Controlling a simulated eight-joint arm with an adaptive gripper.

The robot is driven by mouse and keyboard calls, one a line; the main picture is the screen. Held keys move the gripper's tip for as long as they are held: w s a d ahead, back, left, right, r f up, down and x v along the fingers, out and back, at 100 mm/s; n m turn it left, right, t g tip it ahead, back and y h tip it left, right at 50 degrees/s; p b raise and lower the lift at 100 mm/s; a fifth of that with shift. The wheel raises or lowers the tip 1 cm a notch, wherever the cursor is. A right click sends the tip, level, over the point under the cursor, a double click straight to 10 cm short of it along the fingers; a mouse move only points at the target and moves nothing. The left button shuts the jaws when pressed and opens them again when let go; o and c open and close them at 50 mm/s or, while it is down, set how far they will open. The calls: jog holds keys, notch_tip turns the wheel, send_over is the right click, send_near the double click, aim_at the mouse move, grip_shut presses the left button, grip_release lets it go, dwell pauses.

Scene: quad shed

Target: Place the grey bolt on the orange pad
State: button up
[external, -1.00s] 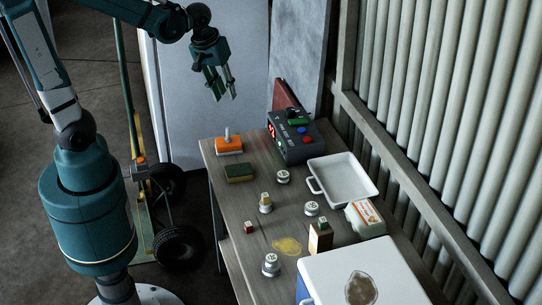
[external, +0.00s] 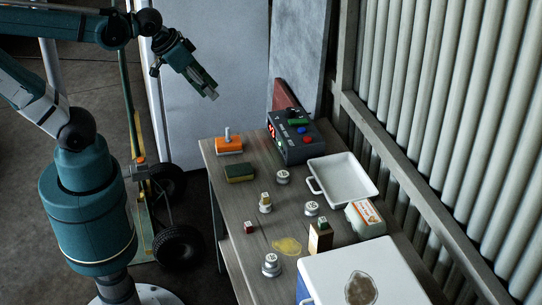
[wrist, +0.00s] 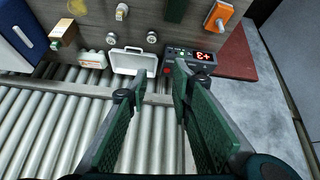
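The grey bolt (external: 228,134) stands upright on the orange pad (external: 233,147), at the far left corner of the table. The orange pad also shows at the top of the wrist view (wrist: 226,8), with the grey bolt (wrist: 219,22) small on it. My gripper (external: 211,92) is in the air above and beyond the pad, clear of it and tilted down to the right. In the wrist view my gripper's fingers (wrist: 152,92) are apart with nothing between them, so it is open.
A control box (external: 290,142) stands right of the pad, with a green-topped sponge (external: 239,173) nearer. A white tray (external: 345,180), a small carton (external: 365,219), several weights and a cooler (external: 365,270) fill the right and near side. Ribbed wall (external: 450,120) borders the right.

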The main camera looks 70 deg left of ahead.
jog(key=shift+s+d+r+m+t, duration=0.2)
jog(key=shift+s+d+r+m, duration=0.05)
jog(key=shift+s+d+m, duration=0.2)
jog(key=shift+s+d+r+m+t, duration=0.2)
jog(key=shift+s+d+m, duration=0.15)
jog(key=shift+s+d, duration=0.05)
jog(key=shift+f+b, duration=1.7)
